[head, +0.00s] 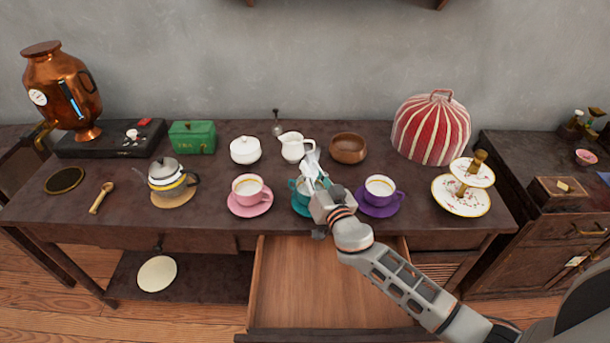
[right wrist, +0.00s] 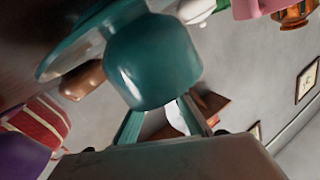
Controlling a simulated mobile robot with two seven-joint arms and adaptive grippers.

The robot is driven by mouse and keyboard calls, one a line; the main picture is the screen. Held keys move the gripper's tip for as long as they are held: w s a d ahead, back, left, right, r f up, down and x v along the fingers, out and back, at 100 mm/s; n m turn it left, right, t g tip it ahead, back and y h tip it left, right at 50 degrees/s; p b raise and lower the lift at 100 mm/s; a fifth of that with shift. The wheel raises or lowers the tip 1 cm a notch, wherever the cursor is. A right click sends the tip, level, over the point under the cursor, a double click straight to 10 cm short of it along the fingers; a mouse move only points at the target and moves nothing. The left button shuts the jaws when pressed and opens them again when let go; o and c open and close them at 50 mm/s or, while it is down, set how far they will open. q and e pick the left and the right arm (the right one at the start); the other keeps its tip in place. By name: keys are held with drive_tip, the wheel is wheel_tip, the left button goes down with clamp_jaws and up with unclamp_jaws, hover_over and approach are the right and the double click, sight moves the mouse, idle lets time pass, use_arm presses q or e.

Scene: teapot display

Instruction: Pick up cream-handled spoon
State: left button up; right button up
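I cannot make out a cream-handled spoon for certain in either view. My right gripper (head: 312,172) is over the teal cup (head: 296,186), partly hiding it and its saucer. In the right wrist view the teal cup (right wrist: 152,62) fills the middle, just beyond the fingertips of my right gripper (right wrist: 158,108). The two fingers stand apart. A small pale shape (right wrist: 177,120) shows between them; I cannot tell what it is. A golden-brown scoop-like utensil (head: 101,197) lies at the table's left. My left gripper is not in view.
A pink cup (head: 249,190) and a purple cup (head: 380,193) flank the teal one. A white creamer (head: 293,148) and wooden bowl (head: 348,149) stand behind. A tiered stand (head: 447,200) is to the right. The open drawer (head: 310,285) below looks empty where visible.

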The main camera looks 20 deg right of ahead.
clamp_jaws()
